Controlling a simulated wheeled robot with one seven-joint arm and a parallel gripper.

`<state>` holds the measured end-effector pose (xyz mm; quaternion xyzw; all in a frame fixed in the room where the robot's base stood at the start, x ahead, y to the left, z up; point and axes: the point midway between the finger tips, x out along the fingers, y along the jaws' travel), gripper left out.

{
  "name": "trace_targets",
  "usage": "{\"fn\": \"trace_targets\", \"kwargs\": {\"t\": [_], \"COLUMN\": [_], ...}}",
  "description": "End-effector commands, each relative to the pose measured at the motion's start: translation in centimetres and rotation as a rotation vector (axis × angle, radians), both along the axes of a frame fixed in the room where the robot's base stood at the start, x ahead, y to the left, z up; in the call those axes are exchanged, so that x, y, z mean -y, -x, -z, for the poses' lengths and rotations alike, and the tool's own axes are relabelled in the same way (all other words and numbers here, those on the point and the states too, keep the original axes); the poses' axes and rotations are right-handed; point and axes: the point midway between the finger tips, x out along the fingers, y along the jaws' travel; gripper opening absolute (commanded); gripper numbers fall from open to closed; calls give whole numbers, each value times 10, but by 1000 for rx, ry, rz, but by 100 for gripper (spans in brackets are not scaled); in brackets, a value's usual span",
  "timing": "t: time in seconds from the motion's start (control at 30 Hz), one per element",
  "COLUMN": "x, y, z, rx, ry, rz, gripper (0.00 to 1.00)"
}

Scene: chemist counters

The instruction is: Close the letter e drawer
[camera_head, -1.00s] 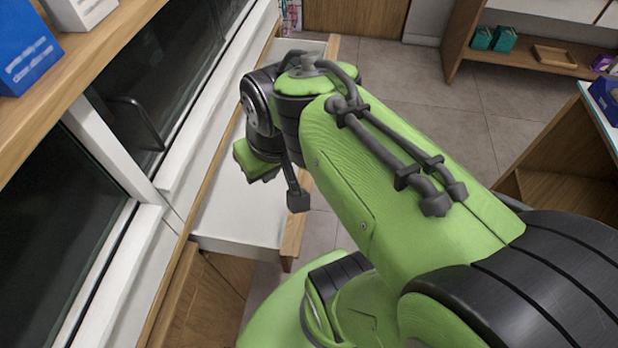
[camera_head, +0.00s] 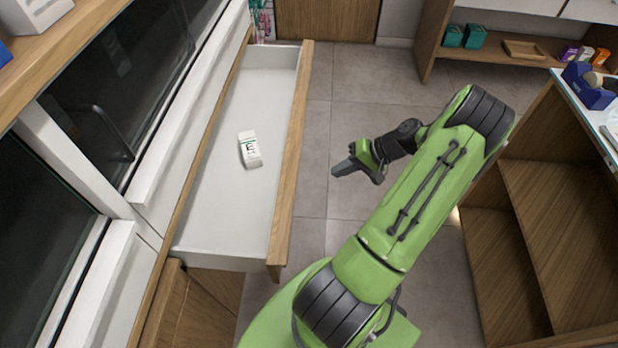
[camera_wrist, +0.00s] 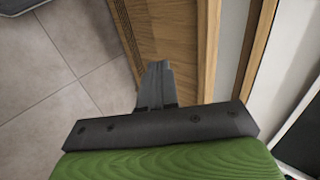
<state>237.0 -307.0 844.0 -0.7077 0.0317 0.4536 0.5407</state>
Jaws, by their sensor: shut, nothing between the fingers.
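The drawer (camera_head: 287,170) is pulled out from the counter on the left in the head view. It has a white inside and a wooden front. A small white box with a dark letter (camera_head: 250,149) lies inside it; the letter looks like an E or a 3. My gripper (camera_head: 343,169) is to the right of the drawer front, over the floor, apart from it and empty. In the wrist view my gripper (camera_wrist: 158,80) has its fingers together, with a wooden panel (camera_wrist: 180,40) just beyond them.
Windowed cabinet doors (camera_head: 90,110) and a wooden shelf (camera_head: 60,50) line the left. An open wooden shelf unit (camera_head: 560,200) stands on the right, with a blue tray (camera_head: 588,88) on top. Tiled floor (camera_head: 340,110) lies free between them.

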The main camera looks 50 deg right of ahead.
Motion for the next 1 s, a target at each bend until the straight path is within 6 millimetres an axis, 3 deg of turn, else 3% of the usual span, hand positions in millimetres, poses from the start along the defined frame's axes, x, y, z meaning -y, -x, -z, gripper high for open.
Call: {"fn": "trace_targets", "kwargs": {"t": [0.47,0.7,1.0], "x": [-46,-66,-69], "y": [-57,-84,-88], "z": [69,65,64], "rx": [-5,-5,-6], "ry": [-3,0,1], "rz": [-7,-5,-3], "gripper": [0,0,0]}}
